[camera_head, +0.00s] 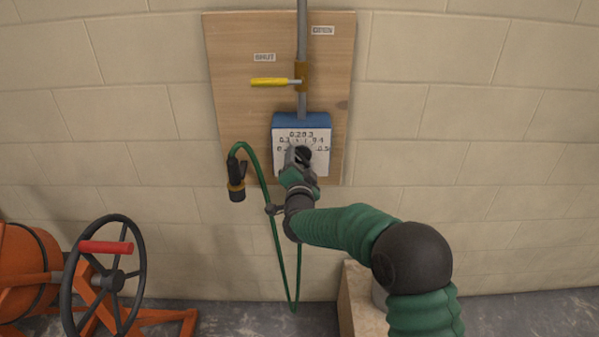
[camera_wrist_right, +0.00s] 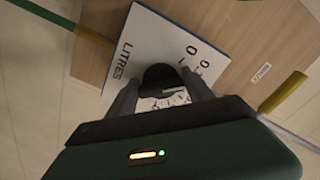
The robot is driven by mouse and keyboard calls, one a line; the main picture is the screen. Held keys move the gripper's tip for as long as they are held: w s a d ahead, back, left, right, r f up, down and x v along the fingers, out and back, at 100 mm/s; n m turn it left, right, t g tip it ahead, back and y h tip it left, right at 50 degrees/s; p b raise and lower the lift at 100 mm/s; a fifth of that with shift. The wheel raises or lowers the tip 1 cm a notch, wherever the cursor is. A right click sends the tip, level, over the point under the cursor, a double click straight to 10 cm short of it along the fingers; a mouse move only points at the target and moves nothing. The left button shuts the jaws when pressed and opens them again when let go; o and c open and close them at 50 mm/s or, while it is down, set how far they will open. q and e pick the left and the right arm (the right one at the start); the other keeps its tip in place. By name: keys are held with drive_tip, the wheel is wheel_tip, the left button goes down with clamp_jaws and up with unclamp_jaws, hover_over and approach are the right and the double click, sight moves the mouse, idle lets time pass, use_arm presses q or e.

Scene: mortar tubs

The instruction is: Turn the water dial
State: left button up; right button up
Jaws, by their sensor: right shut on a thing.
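The water dial box (camera_head: 301,130) has a blue top and a white face with numbers, and is mounted on a wooden board. Its black knob (camera_head: 303,155) is at the middle of the face, partly hidden by my gripper. My right gripper (camera_head: 300,158) is at the face, shut on the knob. In the right wrist view the two fingers (camera_wrist_right: 160,92) lie either side of the black knob (camera_wrist_right: 160,76), in front of the white face marked LITRES (camera_wrist_right: 140,40). The knob's pointer cannot be made out. My left gripper is not in view.
Above the dial, a yellow valve lever (camera_head: 270,82) points left at the SHUT label (camera_head: 264,57); an OPEN label (camera_head: 323,31) is higher. A green hose (camera_head: 262,180) with a black nozzle (camera_head: 237,180) hangs left of the box. An orange mixer (camera_head: 25,265) with a handwheel (camera_head: 115,280) stands lower left.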

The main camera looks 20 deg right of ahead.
drive_tip(key=m+b, duration=0.8)
drive_tip(key=shift+r, duration=0.1)
drive_tip(key=shift+r+m+b, duration=0.15)
drive_tip(key=shift+m+b, duration=1.1)
drive_tip(key=shift+m, duration=0.15)
drive_tip(key=o, duration=1.1)
drive_tip(key=shift+c, duration=0.2)
drive_tip(key=o, duration=0.3)
drive_tip(key=shift+w+d, duration=0.1)
